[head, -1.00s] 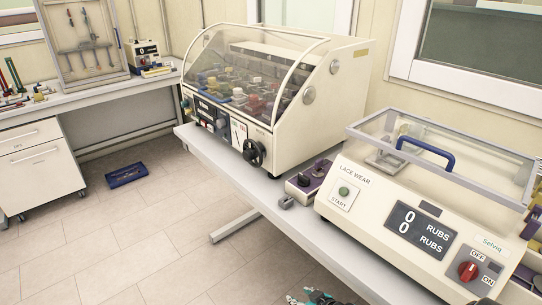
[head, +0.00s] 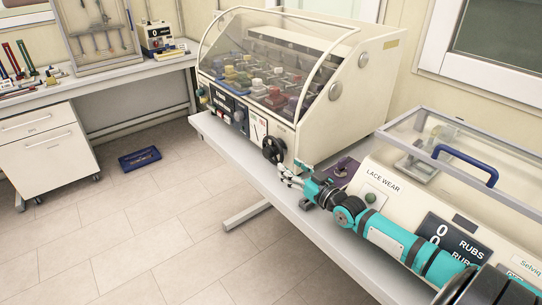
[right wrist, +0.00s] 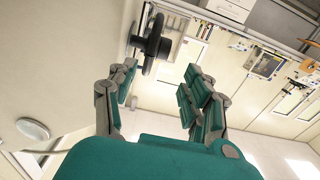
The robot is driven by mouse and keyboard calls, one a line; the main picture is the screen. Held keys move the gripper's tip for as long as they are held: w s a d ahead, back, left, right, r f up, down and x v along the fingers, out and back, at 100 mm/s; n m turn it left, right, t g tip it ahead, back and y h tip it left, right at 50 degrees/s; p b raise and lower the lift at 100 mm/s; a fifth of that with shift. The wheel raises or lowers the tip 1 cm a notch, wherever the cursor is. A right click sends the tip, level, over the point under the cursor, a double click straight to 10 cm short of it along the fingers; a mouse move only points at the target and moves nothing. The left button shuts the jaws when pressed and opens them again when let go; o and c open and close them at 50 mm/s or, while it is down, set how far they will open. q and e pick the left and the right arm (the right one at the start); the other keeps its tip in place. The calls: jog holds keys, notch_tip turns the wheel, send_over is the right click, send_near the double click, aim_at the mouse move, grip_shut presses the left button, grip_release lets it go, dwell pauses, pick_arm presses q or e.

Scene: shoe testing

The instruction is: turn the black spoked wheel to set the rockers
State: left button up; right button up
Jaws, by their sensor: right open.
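The black spoked wheel (head: 273,149) sits on the front panel of the cream machine with the clear curved hood (head: 225,45), at the panel's right end. My right gripper (head: 288,178) is open and empty, just below and to the right of the wheel, with its fingers pointing toward it. In the right wrist view the wheel (right wrist: 155,45) shows beyond the open fingertips (right wrist: 158,82), apart from them. Under the hood are several coloured blocks or pads in rows; I cannot tell which parts are the rockers. My left gripper is out of view.
The LACE WEAR machine (head: 385,183) stands to the right, partly behind my right arm. The bench's front edge (head: 245,165) runs below the wheel.

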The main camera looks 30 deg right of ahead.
aim_at(273, 154)
jog(key=w+b, duration=0.1)
jog(key=w, duration=0.2)
jog(key=w+b, duration=0.4)
jog(key=w, duration=0.1)
jog(key=shift+w+a+f, duration=0.2)
jog(key=shift+w+a, duration=0.1)
jog(key=shift+w, duration=0.05)
jog(key=shift+w+a+r+b, duration=0.1)
jog(key=shift+w+r+b, duration=0.05)
jog(key=shift+w+b, duration=0.5)
